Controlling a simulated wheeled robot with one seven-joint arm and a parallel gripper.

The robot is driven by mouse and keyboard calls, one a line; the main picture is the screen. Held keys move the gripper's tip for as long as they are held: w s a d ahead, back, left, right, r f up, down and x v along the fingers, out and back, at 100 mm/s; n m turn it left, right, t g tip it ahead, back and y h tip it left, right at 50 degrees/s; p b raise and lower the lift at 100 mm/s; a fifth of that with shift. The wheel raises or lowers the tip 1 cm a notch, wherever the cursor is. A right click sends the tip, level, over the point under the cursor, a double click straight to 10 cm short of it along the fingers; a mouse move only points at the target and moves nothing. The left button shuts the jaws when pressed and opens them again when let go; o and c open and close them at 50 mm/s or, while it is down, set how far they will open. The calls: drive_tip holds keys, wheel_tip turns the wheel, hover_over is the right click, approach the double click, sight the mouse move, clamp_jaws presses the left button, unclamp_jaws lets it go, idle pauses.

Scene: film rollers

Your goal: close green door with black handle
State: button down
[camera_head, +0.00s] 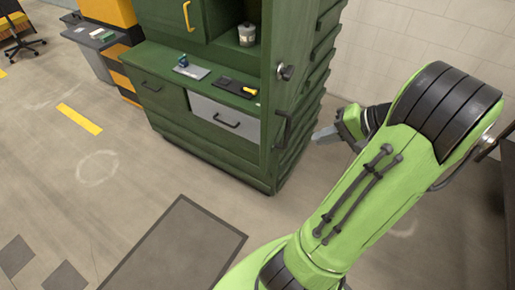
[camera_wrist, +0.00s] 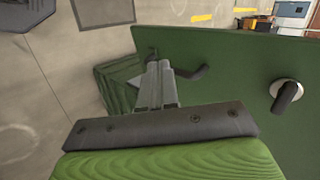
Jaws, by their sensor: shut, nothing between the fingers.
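The green door (camera_wrist: 235,70) is a broad flat panel in the wrist view, with a black handle (camera_wrist: 192,74) and a round metal lock with a black knob (camera_wrist: 286,97). In the head view the door (camera_head: 281,95) stands open at the right front of the green cabinet (camera_head: 165,56), seen at a steep angle; its handle (camera_head: 281,130) is on the face towards my arm. My gripper (camera_head: 318,135) is shut and empty to the right of the door. In the wrist view its fingertips (camera_wrist: 160,66) are close beside the handle; I cannot tell whether they touch.
The cabinet holds a grey drawer (camera_head: 226,122) and a shelf with a light canister (camera_head: 247,34). Small items lie on its ledge. A dark floor mat (camera_head: 180,250) lies in front. A wall (camera_head: 385,40) stands behind. The floor at left is mostly clear.

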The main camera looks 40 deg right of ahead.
wheel_tip(320, 180, down, 2)
drive_tip(key=w+f+b, duration=0.1)
drive_tip(key=w, duration=0.1)
drive_tip(key=b, duration=0.2)
approach(268, 144)
drive_tip(key=shift+x, duration=2.85)
drive_tip(key=shift+a+r, duration=0.1)
drive_tip(key=shift+a, duration=0.05)
